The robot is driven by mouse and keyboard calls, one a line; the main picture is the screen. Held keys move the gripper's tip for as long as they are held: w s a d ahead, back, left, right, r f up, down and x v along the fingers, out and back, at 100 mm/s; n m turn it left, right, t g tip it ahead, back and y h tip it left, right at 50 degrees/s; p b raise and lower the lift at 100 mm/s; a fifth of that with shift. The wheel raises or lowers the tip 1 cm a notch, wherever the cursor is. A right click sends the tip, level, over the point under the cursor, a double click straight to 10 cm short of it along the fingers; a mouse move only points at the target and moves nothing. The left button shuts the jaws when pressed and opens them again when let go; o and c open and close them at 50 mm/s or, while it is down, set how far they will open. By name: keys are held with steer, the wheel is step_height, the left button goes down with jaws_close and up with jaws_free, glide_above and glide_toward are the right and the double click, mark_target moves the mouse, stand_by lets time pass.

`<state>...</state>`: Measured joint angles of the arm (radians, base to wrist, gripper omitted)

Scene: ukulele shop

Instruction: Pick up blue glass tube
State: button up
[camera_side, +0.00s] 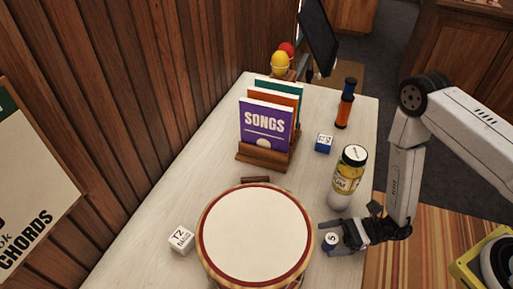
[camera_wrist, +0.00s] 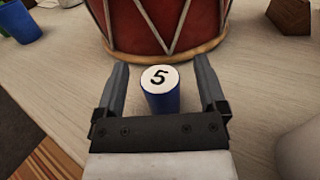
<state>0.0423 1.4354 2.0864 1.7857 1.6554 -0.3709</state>
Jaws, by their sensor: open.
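A short blue tube (camera_side: 331,243) with a white top marked 5 stands upright on the pale table, just right of the drum. It also shows in the wrist view (camera_wrist: 161,94), standing between the two fingers. My gripper (camera_side: 340,236) is low at the table's right side, close to the tube. In the wrist view my gripper (camera_wrist: 162,75) is open, with one finger on each side of the tube and a visible gap to each. The tube's lower part is hidden by the gripper body in the wrist view.
A drum (camera_side: 256,233) stands close beside the tube. A bottle (camera_side: 348,180) with a yellow label stands just behind my gripper.

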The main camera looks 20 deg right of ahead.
steer(key=shift+x, duration=0.9)
jaws_close()
